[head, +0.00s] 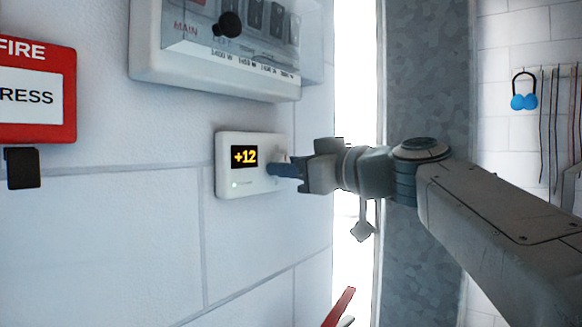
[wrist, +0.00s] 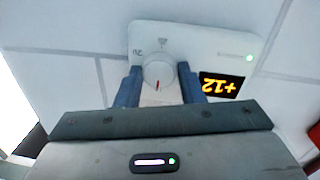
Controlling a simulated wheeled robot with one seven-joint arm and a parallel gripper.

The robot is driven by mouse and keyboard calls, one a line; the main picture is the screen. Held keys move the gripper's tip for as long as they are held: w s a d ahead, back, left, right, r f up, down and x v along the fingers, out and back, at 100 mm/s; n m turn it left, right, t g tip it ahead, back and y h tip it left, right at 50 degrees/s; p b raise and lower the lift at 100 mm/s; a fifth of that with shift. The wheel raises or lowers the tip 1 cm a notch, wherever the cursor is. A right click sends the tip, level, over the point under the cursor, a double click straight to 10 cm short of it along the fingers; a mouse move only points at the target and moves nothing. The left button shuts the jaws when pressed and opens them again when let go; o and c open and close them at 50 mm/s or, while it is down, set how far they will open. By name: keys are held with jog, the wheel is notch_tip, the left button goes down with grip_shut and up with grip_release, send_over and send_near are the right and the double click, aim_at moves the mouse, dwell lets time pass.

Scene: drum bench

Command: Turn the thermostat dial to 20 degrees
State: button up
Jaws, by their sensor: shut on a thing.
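The thermostat (head: 222,178) is a white box on the white wall, and its display (head: 244,157) reads +12 in yellow. A small green light shows below the display. The round white dial (wrist: 158,70) with a red mark sits between the two blue fingers of my gripper (wrist: 160,84) in the wrist view, where the thermostat appears upside down. My gripper (head: 279,170) comes from the right in the head view and is shut on the dial. The fingers hide most of the dial in the head view.
A clear-covered electrical panel (head: 215,82) with a black knob (head: 227,25) hangs above the thermostat. A red fire sign (head: 38,92) and a black box (head: 22,168) are at left. A red object (head: 340,307) shows at bottom. The wall below the thermostat is clear.

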jog(key=shift+w+d+r+m+g+y+p, duration=0.15)
jog(key=shift+m+g+p, duration=0.55)
jog(key=shift+m, duration=3.05)
jog(key=shift+s+a+f+m+g+y+p, duration=0.1)
jog(key=shift+m+p, duration=1.1)
jog(key=shift+m, duration=2.6)
jog(key=shift+w+d+r+m+g+y+p, duration=0.15)
jog(key=shift+m+g+p, duration=0.55)
jog(key=shift+m, duration=3.05)
jog(key=shift+a+f+t+p, duration=0.1)
jog(key=shift+f+t+p, duration=0.05)
jog(key=shift+t+p, duration=0.15)
jog(key=o, duration=0.7)
